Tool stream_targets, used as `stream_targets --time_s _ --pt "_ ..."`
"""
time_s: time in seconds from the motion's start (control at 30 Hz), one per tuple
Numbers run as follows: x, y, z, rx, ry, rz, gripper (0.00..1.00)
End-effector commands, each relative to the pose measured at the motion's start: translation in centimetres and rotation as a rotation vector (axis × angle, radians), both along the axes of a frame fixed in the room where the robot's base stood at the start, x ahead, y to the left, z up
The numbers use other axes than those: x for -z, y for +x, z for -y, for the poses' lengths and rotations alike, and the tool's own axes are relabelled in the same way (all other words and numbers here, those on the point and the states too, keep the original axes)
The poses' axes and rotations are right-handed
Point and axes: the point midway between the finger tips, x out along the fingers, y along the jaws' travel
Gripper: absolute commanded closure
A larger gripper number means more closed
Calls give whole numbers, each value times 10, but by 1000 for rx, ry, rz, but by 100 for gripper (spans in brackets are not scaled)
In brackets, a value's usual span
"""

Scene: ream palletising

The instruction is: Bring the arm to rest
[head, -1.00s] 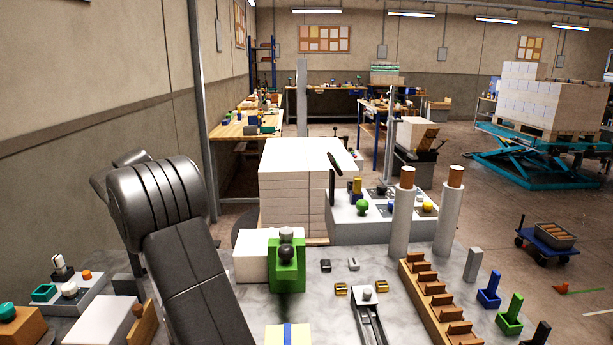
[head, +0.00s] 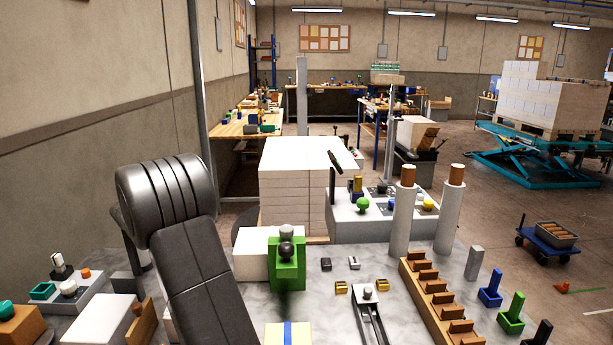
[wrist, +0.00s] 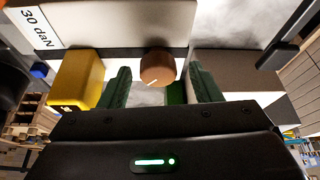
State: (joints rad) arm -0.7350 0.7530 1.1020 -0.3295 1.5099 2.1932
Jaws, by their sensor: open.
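My arm's dark, jointed links (head: 195,265) rise at the left of the head view and bend at a rounded elbow. My gripper (wrist: 162,82) shows only in the wrist view. Its two dark green fingers stand apart with nothing held between them. A brown round knob (wrist: 157,68) on a white panel marked "30 daN" (wrist: 110,22) appears between and beyond the fingers. A yellow block (wrist: 77,80) lies left of the left finger. In the head view the gripper is out of sight.
A stack of white reams (head: 292,190) stands behind the grey worktop (head: 310,300). A green holder with a dark ball (head: 287,262), two grey posts (head: 402,215) and a stepped wooden rack (head: 438,300) stand on it. A loaded pallet (head: 545,100) sits on a teal lift at the far right.

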Motion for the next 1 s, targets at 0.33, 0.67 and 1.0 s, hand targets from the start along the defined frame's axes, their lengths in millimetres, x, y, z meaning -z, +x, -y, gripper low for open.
stream_targets --time_s 0.33,0.67,1.0 --pt "1 -3 1 -335 2 1 42" --pt "-1 -4 2 -644 2 1 42" --pt "-2 -5 3 -940 4 1 42"
